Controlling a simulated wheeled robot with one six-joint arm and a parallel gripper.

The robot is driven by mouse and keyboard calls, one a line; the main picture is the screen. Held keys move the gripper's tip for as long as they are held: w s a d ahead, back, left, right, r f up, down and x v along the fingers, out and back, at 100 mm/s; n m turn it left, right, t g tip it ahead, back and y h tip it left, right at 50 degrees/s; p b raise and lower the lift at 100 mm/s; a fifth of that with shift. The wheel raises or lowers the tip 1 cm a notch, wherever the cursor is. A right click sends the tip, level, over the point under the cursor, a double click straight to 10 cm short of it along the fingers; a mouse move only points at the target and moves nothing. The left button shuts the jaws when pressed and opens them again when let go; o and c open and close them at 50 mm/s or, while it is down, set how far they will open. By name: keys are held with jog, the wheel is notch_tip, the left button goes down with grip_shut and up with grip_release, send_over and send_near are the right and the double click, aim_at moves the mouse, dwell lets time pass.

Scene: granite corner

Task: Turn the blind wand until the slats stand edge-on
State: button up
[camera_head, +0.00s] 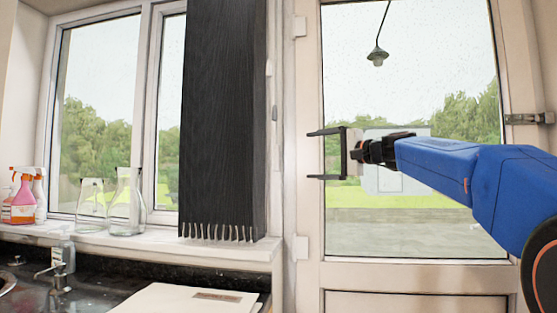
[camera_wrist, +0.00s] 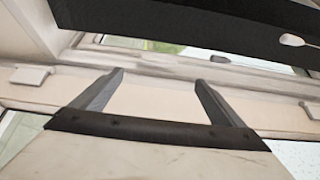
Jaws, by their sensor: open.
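The dark blind (camera_head: 220,110) hangs in front of the right part of the window. Its slats are closed into a nearly flat dark face, with several narrow ends along the bottom. In the wrist view the blind (camera_wrist: 200,25) crosses the top as a dark band. A small pale piece (camera_wrist: 292,40) shows against it there; I cannot tell if it is the wand. No wand is clear in the head view. My gripper (camera_head: 310,155) is open and empty, in front of the door, right of the blind and apart from it. Its two fingers (camera_wrist: 160,78) point toward the window frame.
Glass jugs (camera_head: 127,205) and spray bottles (camera_head: 22,200) stand on the sill at left. A tap (camera_head: 55,278) and a pale board (camera_head: 185,300) are on the dark counter below. The glazed door (camera_head: 307,220) is behind my arm.

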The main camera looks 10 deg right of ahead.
aim_at(276, 158)
jog(key=shift+m+t+h, duration=0.3)
jog(key=shift+h, duration=0.1)
jog(key=x, duration=1.7)
jog(key=shift+s+a+f, duration=0.1)
jog(key=shift+s+a, duration=0.1)
jog(key=shift+a, duration=0.1)
jog(key=shift+c, duration=0.3)
jog(key=c, duration=1)
